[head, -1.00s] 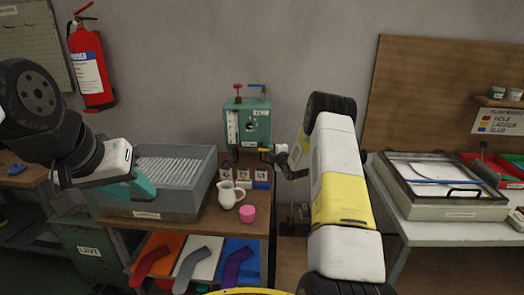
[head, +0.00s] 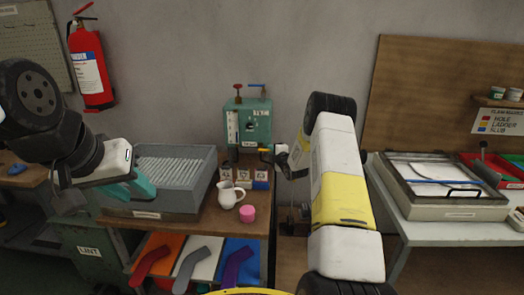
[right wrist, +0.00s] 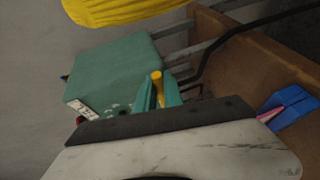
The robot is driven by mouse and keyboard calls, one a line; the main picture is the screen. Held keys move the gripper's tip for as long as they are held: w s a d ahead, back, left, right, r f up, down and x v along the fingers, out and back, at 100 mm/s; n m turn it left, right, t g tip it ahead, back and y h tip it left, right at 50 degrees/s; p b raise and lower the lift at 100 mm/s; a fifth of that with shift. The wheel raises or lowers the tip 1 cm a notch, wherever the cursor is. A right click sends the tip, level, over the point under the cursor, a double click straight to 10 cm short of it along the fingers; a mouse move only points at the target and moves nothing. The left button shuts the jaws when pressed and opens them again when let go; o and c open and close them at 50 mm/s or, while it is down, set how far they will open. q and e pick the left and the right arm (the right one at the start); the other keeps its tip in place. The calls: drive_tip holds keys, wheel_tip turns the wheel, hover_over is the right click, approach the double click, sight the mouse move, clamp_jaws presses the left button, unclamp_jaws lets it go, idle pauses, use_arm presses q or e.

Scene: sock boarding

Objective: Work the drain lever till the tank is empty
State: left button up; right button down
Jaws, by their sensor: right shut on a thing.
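The teal tank (head: 248,125) stands at the back of the wooden bench, with a pale upright gauge (head: 232,127) on its front left; the liquid level is too small to read. A yellow lever (head: 264,150) sticks out low at its front right. My right gripper (head: 272,154) is at that lever. In the right wrist view its teal fingers (right wrist: 159,93) are shut on the yellow lever (right wrist: 157,77), beside the tank (right wrist: 115,75). My left gripper (head: 142,184) hangs in front of the grey ribbed bin, away from the tank; its finger gap is unclear.
The grey bin (head: 168,205), a white jug (head: 228,193), a pink cup (head: 248,213) and small labelled boxes (head: 243,178) stand on the bench before the tank. Red and blue valve handles (head: 256,86) top the tank. A screen frame (head: 455,212) lies on the right table.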

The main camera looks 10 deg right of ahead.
drive_tip(key=shift+r, duration=0.15)
drive_tip(key=shift+a+r+n+g+h, duration=0.2)
drive_tip(key=shift+r+n+g+h, duration=0.25)
drive_tip(key=shift+n, duration=0.45)
drive_tip(key=r+n+h, duration=0.1)
drive_tip(key=a+r+n+g+h, duration=0.1)
drive_tip(key=n, duration=0.1)
drive_tip(key=shift+w, duration=0.2)
drive_tip(key=shift+w+a+r+n+g+h, duration=0.1)
drive_tip(key=shift+a+r+n+g+h, duration=0.2)
drive_tip(key=shift+n, duration=0.3)
drive_tip(key=shift+w+a+r+n+g+h, duration=0.1)
drive_tip(key=shift+a+r+n+g+h, duration=0.1)
drive_tip(key=shift+n+h, duration=0.3)
drive_tip(key=shift+w+a+r+n+g+h, duration=0.1)
drive_tip(key=shift+a+r+n+g+h, duration=0.25)
drive_tip(key=shift+n+h, duration=0.6)
drive_tip(key=shift+a+n, duration=0.15)
drive_tip(key=shift+n, duration=0.1)
drive_tip(key=c, duration=1.5)
unclamp_jaws()
